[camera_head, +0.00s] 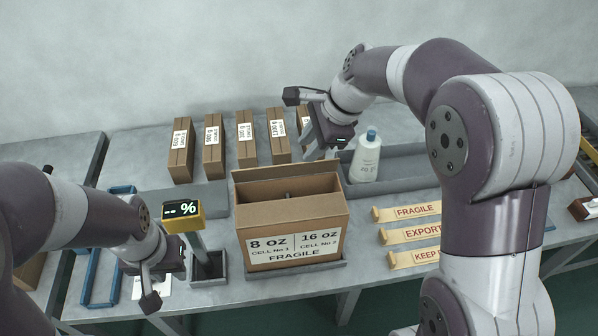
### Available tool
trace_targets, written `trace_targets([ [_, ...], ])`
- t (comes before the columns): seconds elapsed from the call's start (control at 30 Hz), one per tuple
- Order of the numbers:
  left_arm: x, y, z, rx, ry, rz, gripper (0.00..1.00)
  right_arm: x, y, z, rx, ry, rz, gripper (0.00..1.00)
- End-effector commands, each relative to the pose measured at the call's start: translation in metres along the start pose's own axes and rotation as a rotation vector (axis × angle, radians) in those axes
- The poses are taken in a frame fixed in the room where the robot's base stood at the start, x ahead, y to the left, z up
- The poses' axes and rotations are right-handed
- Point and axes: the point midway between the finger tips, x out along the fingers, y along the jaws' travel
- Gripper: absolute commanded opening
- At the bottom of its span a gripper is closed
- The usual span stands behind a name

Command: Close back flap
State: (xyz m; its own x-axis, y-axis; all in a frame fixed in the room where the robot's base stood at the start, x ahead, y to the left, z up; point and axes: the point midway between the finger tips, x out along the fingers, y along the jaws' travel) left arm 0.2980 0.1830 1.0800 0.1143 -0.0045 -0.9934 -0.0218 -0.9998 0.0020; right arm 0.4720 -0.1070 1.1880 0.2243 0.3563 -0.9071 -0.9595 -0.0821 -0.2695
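The open brown carton (290,222) stands on the bench in the middle, printed "8 oz", "16 oz" and "FRAGILE" on its front. Its back flap (270,172) stands up along the rear edge. The inside is partly visible, with something dark near the middle. My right gripper (318,150) is behind and above the flap's right part, apparently apart from it; its finger gap is unclear. My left gripper (152,290) is low at the left, away from the carton; its fingers are too hidden to read.
Several narrow brown boxes (213,146) stand behind the carton. A white bottle (365,158) stands in a grey tray at right. Label strips (415,212) lie right of the carton. A yellow percent display (183,211) stands close left, near a blue frame (92,270).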

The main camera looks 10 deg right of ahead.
Motion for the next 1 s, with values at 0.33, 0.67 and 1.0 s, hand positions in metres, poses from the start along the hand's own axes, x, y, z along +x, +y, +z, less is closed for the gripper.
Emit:
trace_targets([
  [0.33, -0.008, 0.000, -0.001, 0.000, 0.000, 0.000, 0.30, 0.062, -0.011, 0.010, 0.088, -0.030, -0.007, 0.30],
  [0.67, -0.012, 0.000, -0.002, 0.000, 0.001, 0.000, 0.30, 0.119, -0.012, 0.010, 0.085, -0.028, -0.012, 0.30],
  [1.0, -0.012, 0.000, -0.002, 0.000, 0.001, 0.000, 0.30, 0.122, -0.013, 0.010, 0.084, -0.027, -0.014, 0.17],
])
